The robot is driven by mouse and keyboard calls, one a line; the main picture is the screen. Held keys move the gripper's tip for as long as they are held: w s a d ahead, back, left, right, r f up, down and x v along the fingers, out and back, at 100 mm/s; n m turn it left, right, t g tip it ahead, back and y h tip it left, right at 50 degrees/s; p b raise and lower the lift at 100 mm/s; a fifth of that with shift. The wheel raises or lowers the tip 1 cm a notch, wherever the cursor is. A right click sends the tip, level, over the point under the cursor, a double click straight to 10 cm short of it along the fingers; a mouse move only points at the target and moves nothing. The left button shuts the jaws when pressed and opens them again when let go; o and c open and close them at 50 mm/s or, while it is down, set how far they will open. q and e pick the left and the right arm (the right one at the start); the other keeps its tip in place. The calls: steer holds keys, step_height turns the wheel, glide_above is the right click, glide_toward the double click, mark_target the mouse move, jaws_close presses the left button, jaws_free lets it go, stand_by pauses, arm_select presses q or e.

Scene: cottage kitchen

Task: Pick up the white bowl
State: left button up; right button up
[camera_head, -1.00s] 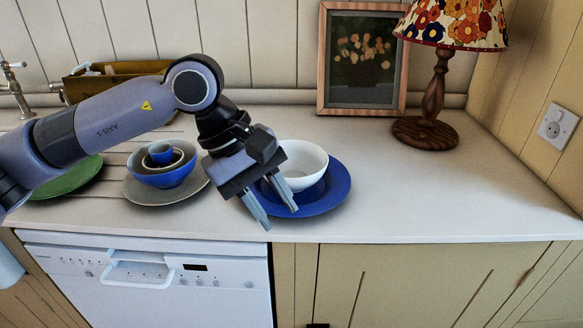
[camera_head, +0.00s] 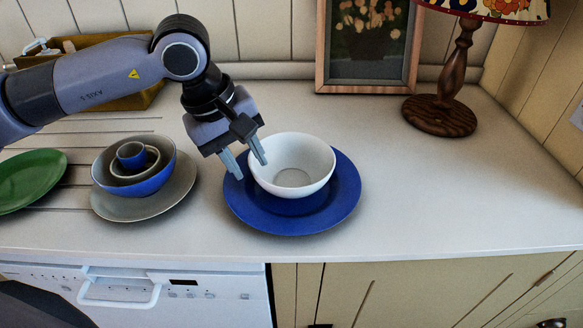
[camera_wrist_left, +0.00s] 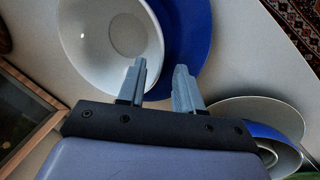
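The white bowl (camera_head: 305,165) stands upright and looks empty on a blue plate (camera_head: 280,222) at the middle of the counter. My left gripper (camera_head: 251,167) is at the bowl's left rim, fingers pointing down, with a gap between them. In the left wrist view the open gripper (camera_wrist_left: 160,78) shows nothing held; one finger overlaps the edge of the white bowl (camera_wrist_left: 100,50) and the other is over the blue plate (camera_wrist_left: 190,30). I cannot tell whether a finger touches the rim. My right gripper is not in view.
A grey plate with a blue bowl (camera_head: 155,180) and smaller nested bowls stands to the left. A green plate (camera_head: 30,178) lies farther left. A framed picture (camera_head: 367,45) and a lamp (camera_head: 445,105) stand behind. The counter on the right (camera_head: 450,190) is clear.

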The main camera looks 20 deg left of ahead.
arm_select(q)
steer(key=shift+x, duration=1.45)
jaws_close()
steer(key=shift+w+r, duration=0.1)
